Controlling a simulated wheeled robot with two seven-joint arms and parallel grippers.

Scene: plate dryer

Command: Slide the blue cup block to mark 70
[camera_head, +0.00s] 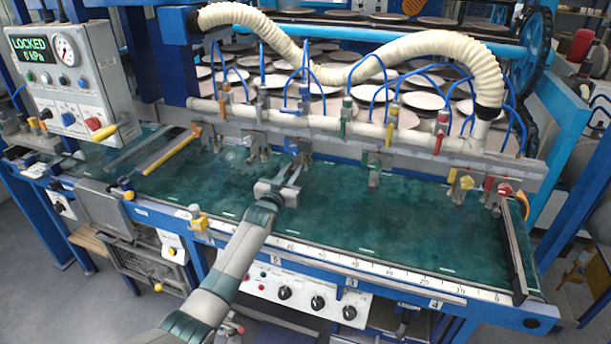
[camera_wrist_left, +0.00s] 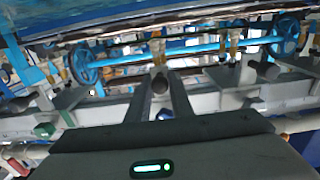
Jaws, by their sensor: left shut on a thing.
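The blue cup block (camera_head: 291,146) hangs on the grey rail above the green glass bed, near the middle of the head view. My left gripper (camera_head: 298,164) reaches up from the front edge and is shut at its lower part. In the left wrist view my two fingers (camera_wrist_left: 160,88) close on a dark round stem, with a small blue patch (camera_wrist_left: 163,115) just below. The gripper hides part of the block. The numbered white scale (camera_head: 400,274) runs along the front edge; its numbers grow leftward from the right end. Mark 70 cannot be read clearly near my arm. My right gripper is out of view.
Other cup blocks share the rail: a green one (camera_head: 375,165) to the right, yellow (camera_head: 467,182) and red (camera_head: 505,188) ones at the far right. Grey blocks (camera_head: 255,142) stand close to the left. A cream hose (camera_head: 350,72) arches above. A "LOCKED" panel (camera_head: 70,78) stands left.

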